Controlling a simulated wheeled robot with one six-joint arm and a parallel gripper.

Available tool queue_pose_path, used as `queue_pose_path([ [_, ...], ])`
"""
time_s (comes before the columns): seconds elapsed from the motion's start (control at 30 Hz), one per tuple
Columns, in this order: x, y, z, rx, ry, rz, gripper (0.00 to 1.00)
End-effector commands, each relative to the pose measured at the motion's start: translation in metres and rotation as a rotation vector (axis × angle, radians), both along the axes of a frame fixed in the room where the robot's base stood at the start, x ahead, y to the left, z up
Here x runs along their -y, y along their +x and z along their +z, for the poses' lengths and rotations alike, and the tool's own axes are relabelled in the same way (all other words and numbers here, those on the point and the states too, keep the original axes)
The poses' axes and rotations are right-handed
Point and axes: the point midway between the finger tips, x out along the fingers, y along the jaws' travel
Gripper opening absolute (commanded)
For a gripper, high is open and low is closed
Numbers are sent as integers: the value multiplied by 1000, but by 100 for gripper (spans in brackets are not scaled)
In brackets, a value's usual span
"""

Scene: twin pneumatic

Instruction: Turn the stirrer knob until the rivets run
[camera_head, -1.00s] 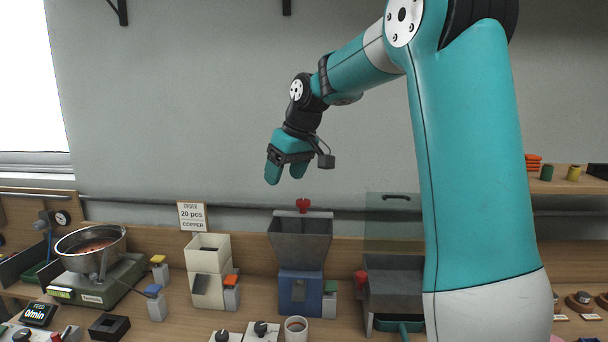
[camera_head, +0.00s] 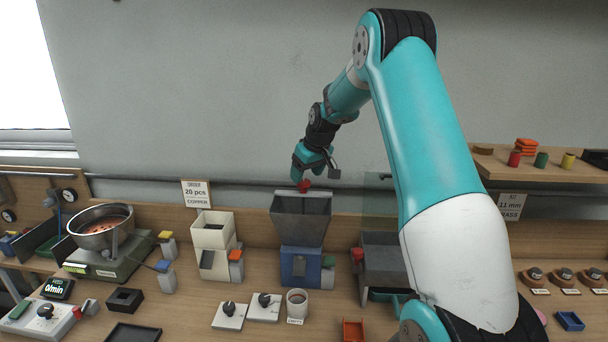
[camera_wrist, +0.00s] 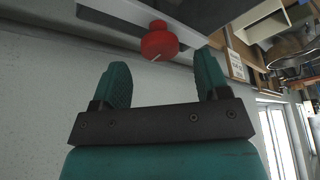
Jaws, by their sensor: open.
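A red stirrer knob (camera_head: 305,186) stands at the back rim of a grey hopper (camera_head: 300,213) on a blue base. My gripper (camera_head: 298,179) points down at the knob from above and looks very close to it; the head view does not show the exact gap. In the wrist view, the red knob (camera_wrist: 159,42) shows beyond the fingertips, roughly centred between them. My gripper (camera_wrist: 163,72) has its teal fingers apart with nothing between them. No rivets are visible in the grey hopper.
A steel bowl (camera_head: 101,228) with copper-coloured contents stands at the left beside a display (camera_head: 57,288) reading 0/min. A cream hopper (camera_head: 213,232) is left of the grey one. Dials (camera_head: 229,314) and a cup (camera_head: 297,305) stand in front. The wall is close behind.

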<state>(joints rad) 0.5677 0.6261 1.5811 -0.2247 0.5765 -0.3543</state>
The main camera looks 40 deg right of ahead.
Motion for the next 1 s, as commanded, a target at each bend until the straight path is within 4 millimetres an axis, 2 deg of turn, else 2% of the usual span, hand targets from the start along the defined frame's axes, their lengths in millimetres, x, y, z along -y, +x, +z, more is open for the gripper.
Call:
queue_pose_path([
  [0.2, 0, 10, -23, -1, 1, 0, 69],
  [0.57, 1, 12, -29, 1, -1, -1, 69],
  [0.7, 1, 12, -29, 1, 0, -1, 39],
  [0.8, 1, 12, -29, 1, 0, -1, 20],
  [1.0, 1, 12, -29, 1, -1, -9, 20],
])
